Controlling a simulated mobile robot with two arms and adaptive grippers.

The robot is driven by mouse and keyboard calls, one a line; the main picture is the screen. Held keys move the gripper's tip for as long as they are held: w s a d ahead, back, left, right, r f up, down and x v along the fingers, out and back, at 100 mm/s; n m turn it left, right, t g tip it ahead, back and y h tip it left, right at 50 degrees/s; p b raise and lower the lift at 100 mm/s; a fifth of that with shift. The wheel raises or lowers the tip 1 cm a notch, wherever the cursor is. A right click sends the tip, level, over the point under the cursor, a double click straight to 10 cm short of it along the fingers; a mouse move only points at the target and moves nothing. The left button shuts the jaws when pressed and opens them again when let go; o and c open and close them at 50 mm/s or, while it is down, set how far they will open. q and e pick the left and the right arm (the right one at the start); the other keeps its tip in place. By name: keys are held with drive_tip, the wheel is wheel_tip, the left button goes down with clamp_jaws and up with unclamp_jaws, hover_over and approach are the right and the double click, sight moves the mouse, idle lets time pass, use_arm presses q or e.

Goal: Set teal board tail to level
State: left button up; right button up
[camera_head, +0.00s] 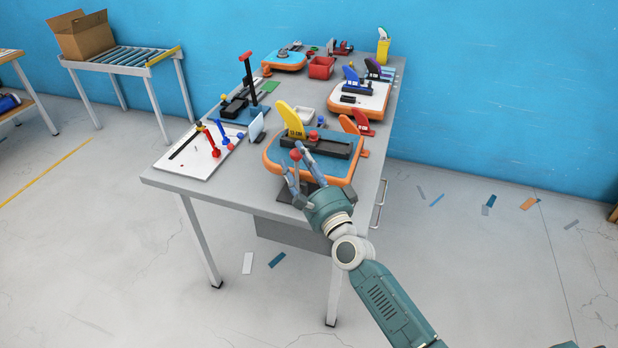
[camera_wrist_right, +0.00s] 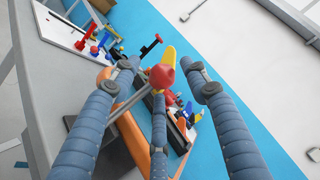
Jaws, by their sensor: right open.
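The nearest board (camera_head: 340,168) has a blue-teal top and an orange rim, and lies at the table's near end. A black slotted box with a yellow fin (camera_head: 289,118) sits on it. A red ball knob (camera_head: 295,154) stands at the board's near left side; it also shows in the right wrist view (camera_wrist_right: 162,77). My right gripper (camera_head: 299,164) is open, its blue fingers spread around the knob. In the wrist view (camera_wrist_right: 160,72) I cannot tell whether any finger touches it. Part of the board is hidden behind the gripper. My left gripper is not in view.
A white panel with red and blue levers (camera_head: 188,158) lies to the left. A white-topped board (camera_head: 372,100) and another blue-topped board (camera_head: 284,64) lie farther back. A red bin (camera_head: 321,68) stands between them.

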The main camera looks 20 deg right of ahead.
drive_tip(key=v, duration=0.9)
drive_tip(key=shift+s, duration=0.35)
drive_tip(key=shift+f, duration=0.15)
drive_tip(key=s+d+f+n+g, duration=0.1)
drive_tip(key=s+f+n+g, duration=0.25)
drive_tip(key=f, duration=0.95)
drive_tip(key=s+f+n+g+h, duration=0.1)
drive_tip(key=s+f+n+g, duration=0.3)
drive_tip(key=f, duration=0.9)
drive_tip(key=s+d+f+n+g, duration=0.1)
drive_tip(key=s+f+n+g, duration=0.15)
drive_tip(key=s+f, duration=0.75)
drive_tip(key=s+d+f+n+g+h, duration=0.1)
drive_tip(key=s+f+n+g, duration=0.15)
drive_tip(key=s+f, duration=0.65)
drive_tip(key=s+d+f+n+g, duration=0.1)
drive_tip(key=s+f+n+g, duration=0.15)
drive_tip(key=s+f, duration=0.6)
drive_tip(key=s+d+f+n+g+h, duration=0.1)
drive_tip(key=s+f+n, duration=0.4)
drive_tip(key=s, duration=1.2)
wheel_tip(320, 180, down, 3)
drive_tip(key=d+g, duration=0.1)
drive_tip(key=g, duration=0.1)
drive_tip(key=shift+n+g, duration=0.3)
drive_tip(key=shift+w+d, duration=0.1)
